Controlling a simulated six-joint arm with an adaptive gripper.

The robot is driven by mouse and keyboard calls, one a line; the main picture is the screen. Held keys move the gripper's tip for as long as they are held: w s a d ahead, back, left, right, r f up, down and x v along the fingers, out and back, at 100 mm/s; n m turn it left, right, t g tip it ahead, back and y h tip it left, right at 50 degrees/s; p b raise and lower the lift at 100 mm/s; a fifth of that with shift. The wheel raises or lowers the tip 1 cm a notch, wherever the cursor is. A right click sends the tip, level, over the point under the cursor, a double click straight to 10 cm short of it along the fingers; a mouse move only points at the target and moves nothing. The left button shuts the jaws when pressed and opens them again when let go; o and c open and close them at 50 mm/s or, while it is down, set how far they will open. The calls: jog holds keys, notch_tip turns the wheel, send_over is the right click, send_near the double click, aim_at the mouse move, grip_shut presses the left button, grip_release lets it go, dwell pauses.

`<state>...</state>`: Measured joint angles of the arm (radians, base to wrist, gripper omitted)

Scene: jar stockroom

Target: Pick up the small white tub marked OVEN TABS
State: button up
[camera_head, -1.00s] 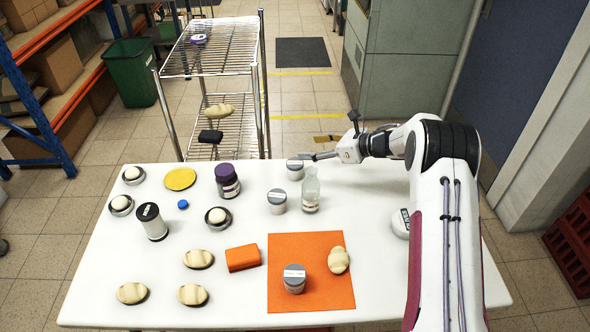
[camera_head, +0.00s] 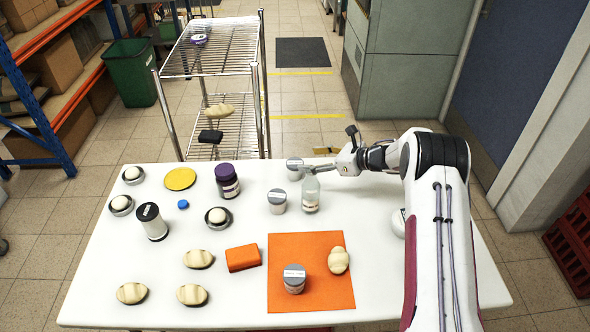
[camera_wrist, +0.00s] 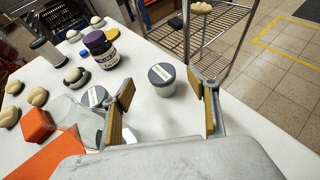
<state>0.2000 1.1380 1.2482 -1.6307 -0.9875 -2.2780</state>
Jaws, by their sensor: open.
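Three small white tubs with grey lids show in the head view; I cannot read which is marked OVEN TABS. One tub (camera_head: 295,170) stands at the table's back edge, one tub (camera_head: 277,203) nearer the middle, and one tub (camera_head: 294,283) on the orange mat. My gripper (camera_head: 314,168) is open just right of the back tub, level with its upper part. In the wrist view my gripper (camera_wrist: 161,88) has that back tub (camera_wrist: 164,87) upright ahead, between its two fingers, with nothing held. The middle tub (camera_wrist: 93,98) is left of the left finger, partly covered.
A clear bottle (camera_head: 311,195) stands close in front of my gripper. A purple-lidded jar (camera_head: 227,182) is to the left. The orange mat (camera_head: 335,297) also carries a bread-like item (camera_head: 339,260). A wire rack (camera_head: 250,120) stands behind the table.

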aim_at(295, 166)
notch_tip(295, 166, down, 3)
jog(key=shift+f, duration=0.1)
jog(key=shift+w+a+f, duration=0.2)
jog(key=shift+w+a, duration=0.15)
jog(key=shift+a, duration=0.1)
jog(key=shift+x, duration=3.1)
jog(key=c, duration=1.4)
